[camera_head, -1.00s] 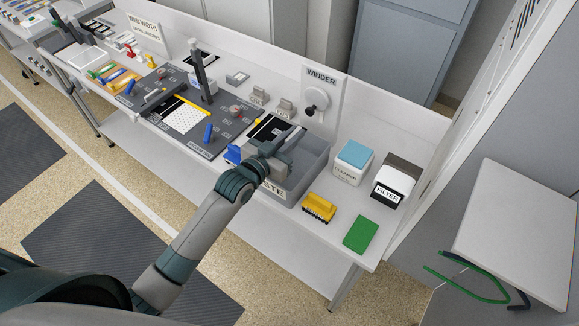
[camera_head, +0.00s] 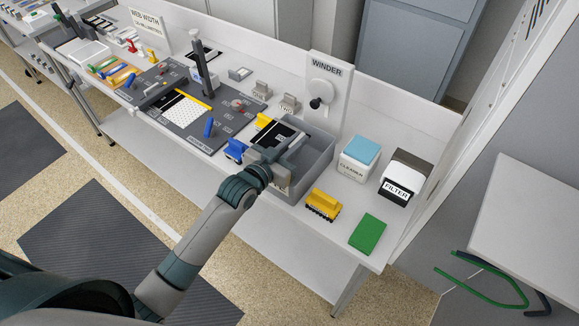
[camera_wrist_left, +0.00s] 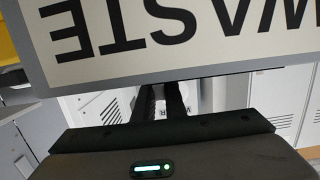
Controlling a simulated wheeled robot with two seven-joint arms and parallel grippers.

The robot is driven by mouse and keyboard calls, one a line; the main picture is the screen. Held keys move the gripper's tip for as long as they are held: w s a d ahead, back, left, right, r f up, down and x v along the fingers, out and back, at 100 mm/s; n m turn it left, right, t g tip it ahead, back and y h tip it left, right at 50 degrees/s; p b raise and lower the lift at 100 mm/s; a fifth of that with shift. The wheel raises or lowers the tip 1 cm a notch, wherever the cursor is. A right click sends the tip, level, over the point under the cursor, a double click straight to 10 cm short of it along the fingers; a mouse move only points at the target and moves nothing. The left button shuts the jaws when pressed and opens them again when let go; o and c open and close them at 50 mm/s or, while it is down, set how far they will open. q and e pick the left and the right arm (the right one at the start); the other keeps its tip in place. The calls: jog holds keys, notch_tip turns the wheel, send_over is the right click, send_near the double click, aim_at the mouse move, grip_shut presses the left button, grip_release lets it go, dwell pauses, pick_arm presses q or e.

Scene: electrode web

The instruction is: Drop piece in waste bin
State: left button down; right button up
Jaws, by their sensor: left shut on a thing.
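The grey open-topped waste bin (camera_head: 318,160) stands on the bench. Its front label, reading WASTE, is upside down and close in the left wrist view (camera_wrist_left: 160,35). My left gripper (camera_head: 290,143) is over the bin's left part, with my wrist in front of the bin's front wall. It is shut on a piece. A flat black piece with pale edges (camera_head: 268,134) shows at the gripper, at the bin's left side; the exact grip is hidden. In the left wrist view the bin's label wall covers the fingertips and the piece. My right gripper is out of view.
A blue clamp (camera_head: 235,149) and a yellow clamp (camera_head: 263,120) stand left of the bin. The winder (camera_head: 325,92) is behind it. A yellow brush (camera_head: 323,204), green pad (camera_head: 368,233), cleaner box (camera_head: 357,166) and filter box (camera_head: 398,184) stand to its right.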

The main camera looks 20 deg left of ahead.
pick_arm(q)
jog(key=shift+f, duration=0.3)
jog(key=c, duration=1.7)
grip_release()
jog(key=shift+c, duration=0.2)
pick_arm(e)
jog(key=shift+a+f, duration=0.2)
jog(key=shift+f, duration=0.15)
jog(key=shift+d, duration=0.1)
